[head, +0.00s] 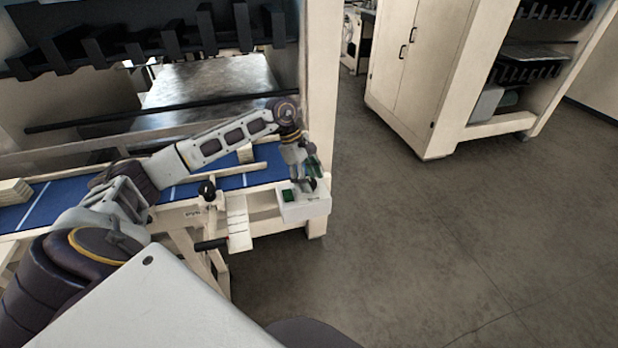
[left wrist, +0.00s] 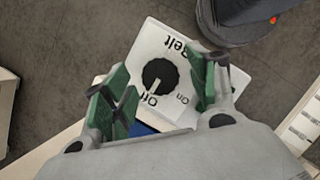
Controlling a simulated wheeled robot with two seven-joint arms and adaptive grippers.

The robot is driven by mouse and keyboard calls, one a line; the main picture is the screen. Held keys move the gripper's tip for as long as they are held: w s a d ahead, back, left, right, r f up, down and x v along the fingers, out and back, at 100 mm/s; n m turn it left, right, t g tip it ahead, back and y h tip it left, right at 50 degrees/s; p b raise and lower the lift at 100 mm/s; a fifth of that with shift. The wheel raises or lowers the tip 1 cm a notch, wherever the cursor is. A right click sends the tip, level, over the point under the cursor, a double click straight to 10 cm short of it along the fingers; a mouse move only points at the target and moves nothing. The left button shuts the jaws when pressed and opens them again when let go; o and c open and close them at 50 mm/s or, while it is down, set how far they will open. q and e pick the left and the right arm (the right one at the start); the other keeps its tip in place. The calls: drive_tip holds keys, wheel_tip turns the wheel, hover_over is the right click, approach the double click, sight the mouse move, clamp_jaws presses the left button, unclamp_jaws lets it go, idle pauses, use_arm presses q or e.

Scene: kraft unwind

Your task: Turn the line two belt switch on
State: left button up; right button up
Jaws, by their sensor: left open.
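The belt switch is a black round knob (left wrist: 160,76) on a white box (head: 306,208) at the right end of the blue conveyor. Its face (left wrist: 152,48) reads Belt, Off and On in the left wrist view. The knob's pale pointer mark is toward Off. My left gripper (head: 302,181) is over the box, pointing down. In the left wrist view its green-padded fingers (left wrist: 158,95) are open, one on each side of the knob, with gaps between pads and knob. The number of the line cannot be read. My right gripper is out of view.
The blue conveyor belt (head: 228,183) runs left from the box, under my left arm, with pale wooden pieces on it. A pale machine post (head: 318,100) rises behind the box. A cream cabinet (head: 400,75) stands further back. The floor at right is clear.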

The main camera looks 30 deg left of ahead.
use_arm(q)
drive_tip(key=c, duration=1)
